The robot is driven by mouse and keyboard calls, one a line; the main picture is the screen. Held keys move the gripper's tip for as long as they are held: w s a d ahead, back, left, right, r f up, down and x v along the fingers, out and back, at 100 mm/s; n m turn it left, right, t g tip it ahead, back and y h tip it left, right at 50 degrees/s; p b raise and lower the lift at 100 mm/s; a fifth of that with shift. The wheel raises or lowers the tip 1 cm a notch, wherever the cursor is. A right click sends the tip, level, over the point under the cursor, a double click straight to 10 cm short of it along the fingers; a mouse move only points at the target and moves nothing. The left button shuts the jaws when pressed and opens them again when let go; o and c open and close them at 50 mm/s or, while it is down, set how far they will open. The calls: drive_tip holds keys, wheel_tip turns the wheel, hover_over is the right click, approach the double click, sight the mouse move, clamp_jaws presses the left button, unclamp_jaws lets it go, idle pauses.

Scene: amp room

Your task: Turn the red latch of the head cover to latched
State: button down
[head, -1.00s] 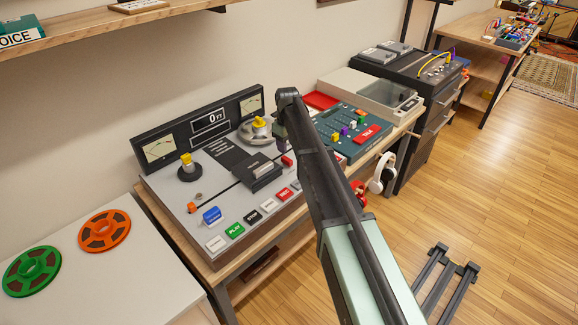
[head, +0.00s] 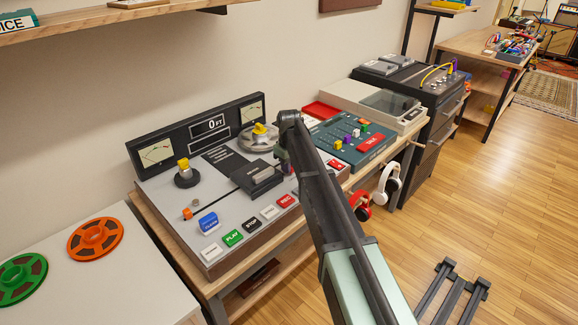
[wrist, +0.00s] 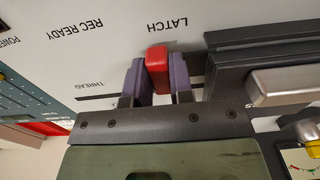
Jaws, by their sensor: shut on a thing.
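The red latch (wrist: 157,58) sits on the deck panel just below the printed word LATCH in the wrist view. My gripper (wrist: 158,82) has its two purple fingers on either side of the latch, shut on it. The dark head cover (wrist: 268,48) lies right beside the fingers. In the head view the head cover (head: 258,180) is a dark block on the tape machine (head: 200,205). My gripper (head: 283,158) is at its right end there, and my arm hides most of the fingers and the latch.
Several labelled buttons, among them the green PLAY button (head: 232,238), line the machine's front. A tape hub (head: 186,174) with a yellow cap stands to the left. A teal mixer (head: 352,143) is close on the right. Headphones (head: 387,186) hang at the bench's front.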

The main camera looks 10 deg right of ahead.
drive_tip(key=shift+m, duration=0.5)
drive_tip(key=m, duration=0.3)
drive_tip(key=shift+s+a+m, duration=0.1)
drive_tip(key=shift+a+m, duration=0.2)
drive_tip(key=m, duration=0.4)
drive_tip(key=shift+a+m, duration=0.3)
drive_tip(key=m, duration=0.4)
drive_tip(key=shift+a, duration=0.3)
drive_tip(key=m, duration=0.4)
drive_tip(key=shift+w+a+m, duration=0.2)
drive_tip(key=shift+w+m, duration=0.1)
drive_tip(key=c, duration=1)
unclamp_jaws()
